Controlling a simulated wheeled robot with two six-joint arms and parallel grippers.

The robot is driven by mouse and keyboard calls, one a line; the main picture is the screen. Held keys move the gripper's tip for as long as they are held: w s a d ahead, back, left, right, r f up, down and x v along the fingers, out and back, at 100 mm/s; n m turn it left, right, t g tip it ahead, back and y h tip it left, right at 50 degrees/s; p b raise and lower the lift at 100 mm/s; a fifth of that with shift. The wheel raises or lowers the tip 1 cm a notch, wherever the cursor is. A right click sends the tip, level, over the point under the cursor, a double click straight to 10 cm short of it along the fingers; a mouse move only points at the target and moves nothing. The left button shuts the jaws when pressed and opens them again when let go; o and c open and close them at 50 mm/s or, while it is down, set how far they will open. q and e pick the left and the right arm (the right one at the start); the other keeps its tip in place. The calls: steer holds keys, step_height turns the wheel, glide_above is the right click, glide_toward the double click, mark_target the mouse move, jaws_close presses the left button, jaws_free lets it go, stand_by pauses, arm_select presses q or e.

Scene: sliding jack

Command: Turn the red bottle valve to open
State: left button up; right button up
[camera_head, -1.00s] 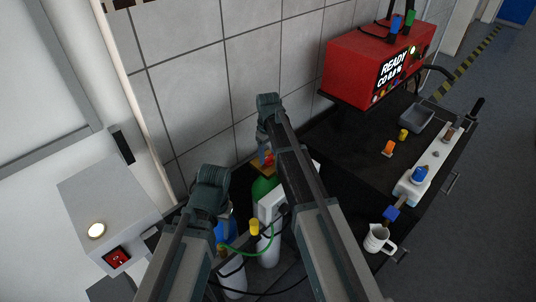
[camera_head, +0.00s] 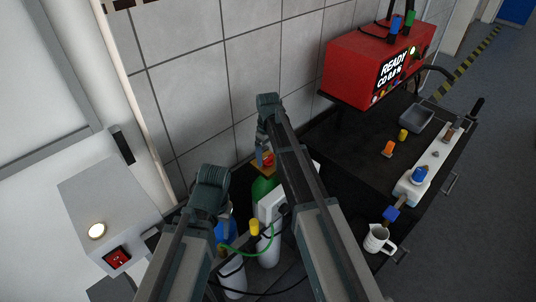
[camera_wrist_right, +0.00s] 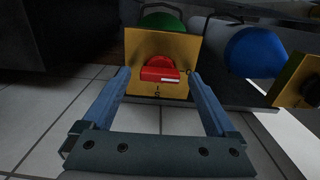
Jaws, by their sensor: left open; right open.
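The red valve (camera_head: 267,159) is on a yellow plate (camera_wrist_right: 184,48) at the top of the green bottle (camera_head: 262,189), below the right wrist in the head view. In the right wrist view the red valve handle (camera_wrist_right: 158,71) lies across the middle of the plate, its bar roughly level. My right gripper (camera_wrist_right: 159,76) is open, with one blue-grey finger on each side of the handle and a gap on both sides. In the head view the right gripper (camera_head: 264,143) is partly hidden by its wrist. My left gripper (camera_head: 209,196) is left of the bottle, its fingers mostly hidden.
A blue bottle (camera_head: 226,231) and pale bottles stand close by, with a green hose around them. A grey tiled wall (camera_head: 190,80) is right behind. A black bench (camera_head: 350,150) with a red analyser (camera_head: 360,62) and a white jug (camera_head: 376,240) is on the right.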

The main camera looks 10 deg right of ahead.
mark_target(268, 156)
arm_select(q)
step_height(268, 156, up, 14)
steer(key=p, duration=1.3)
steer(key=shift+f, duration=0.15)
arm_select(e)
step_height(268, 156, up, 14)
steer(key=shift+f, duration=0.2)
